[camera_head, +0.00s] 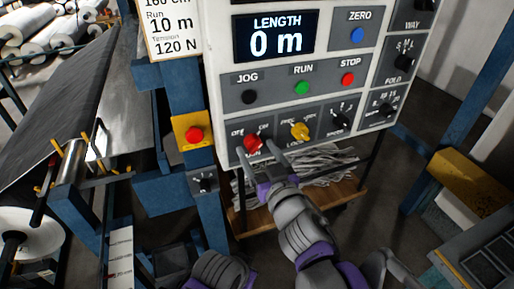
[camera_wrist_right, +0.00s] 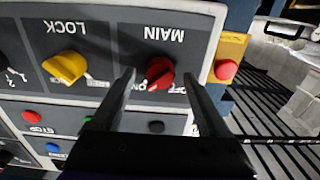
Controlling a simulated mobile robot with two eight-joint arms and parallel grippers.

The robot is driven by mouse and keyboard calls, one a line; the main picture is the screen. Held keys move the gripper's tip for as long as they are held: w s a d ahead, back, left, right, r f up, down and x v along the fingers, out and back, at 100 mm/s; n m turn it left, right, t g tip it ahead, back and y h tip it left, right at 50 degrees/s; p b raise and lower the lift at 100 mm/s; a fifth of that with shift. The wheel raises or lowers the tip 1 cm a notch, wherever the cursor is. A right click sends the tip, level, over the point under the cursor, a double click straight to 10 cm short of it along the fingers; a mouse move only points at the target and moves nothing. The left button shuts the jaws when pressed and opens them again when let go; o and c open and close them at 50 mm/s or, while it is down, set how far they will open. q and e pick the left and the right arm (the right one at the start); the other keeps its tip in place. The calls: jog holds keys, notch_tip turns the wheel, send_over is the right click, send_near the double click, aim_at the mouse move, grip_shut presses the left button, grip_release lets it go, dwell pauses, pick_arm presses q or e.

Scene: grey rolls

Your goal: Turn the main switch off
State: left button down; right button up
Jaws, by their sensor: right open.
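The main switch is a red rotary knob (camera_head: 252,144) at the lower left of the control panel, between its OFF and ON marks. In the right wrist view the red knob (camera_wrist_right: 160,73) shows upside down under the MAIN label, and its pale pointer mark lies toward the ON side. My right gripper (camera_head: 255,153) reaches up to the panel with its fingers apart. In the wrist view its two fingertips (camera_wrist_right: 160,78) stand on either side of the knob, with gaps visible. I cannot tell how far they are from the panel face. My left gripper is not seen.
A yellow LOCK knob (camera_head: 300,131) sits right of the main switch. Black JOG (camera_head: 248,97), green RUN (camera_head: 302,88) and red STOP (camera_head: 348,79) buttons are above. A red button on a yellow box (camera_head: 194,134) is on the blue post to the left.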

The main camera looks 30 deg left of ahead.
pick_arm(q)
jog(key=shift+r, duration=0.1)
pick_arm(e)
jog(key=shift+w+a, duration=0.2)
jog(key=shift+a, duration=0.1)
grip_shut()
